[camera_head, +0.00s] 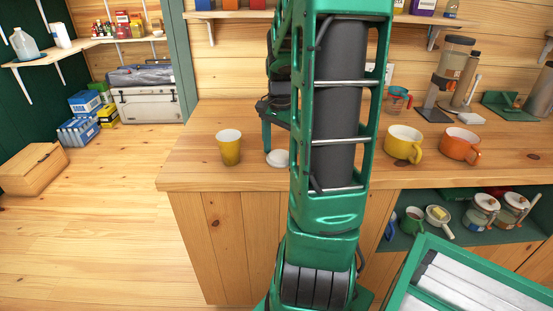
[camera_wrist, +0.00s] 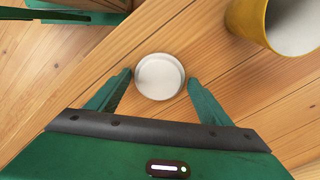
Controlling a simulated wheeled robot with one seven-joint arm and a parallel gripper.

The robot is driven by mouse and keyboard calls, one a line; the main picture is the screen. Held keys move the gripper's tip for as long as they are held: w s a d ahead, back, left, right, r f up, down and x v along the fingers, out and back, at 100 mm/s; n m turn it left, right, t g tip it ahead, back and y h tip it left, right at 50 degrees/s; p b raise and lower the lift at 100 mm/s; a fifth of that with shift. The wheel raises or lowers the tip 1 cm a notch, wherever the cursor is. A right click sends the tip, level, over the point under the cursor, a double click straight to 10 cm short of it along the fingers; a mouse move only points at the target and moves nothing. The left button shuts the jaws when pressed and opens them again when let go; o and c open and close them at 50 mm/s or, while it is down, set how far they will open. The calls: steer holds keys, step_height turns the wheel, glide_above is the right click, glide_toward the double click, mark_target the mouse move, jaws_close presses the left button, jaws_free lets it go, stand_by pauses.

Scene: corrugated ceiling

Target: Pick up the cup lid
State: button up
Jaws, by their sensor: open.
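The cup lid (camera_wrist: 160,76) is a small round white lid lying on the wooden counter. In the wrist view it sits between the tips of my gripper (camera_wrist: 159,82), which is open with one green finger on each side of it. I cannot tell whether the fingers touch it. In the head view the lid (camera_head: 277,158) shows just left of my arm, partly hidden by it. A yellow cup (camera_head: 229,149) stands upright on the counter left of the lid. It also shows at the upper right of the wrist view (camera_wrist: 262,22).
The wooden counter (camera_head: 190,172) has clear room left of the yellow cup. A yellow mug (camera_head: 404,145) and an orange mug (camera_head: 460,145) stand right of my arm.

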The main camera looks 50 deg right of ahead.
steer(key=c, duration=0.8)
steer(key=shift+r, duration=0.1)
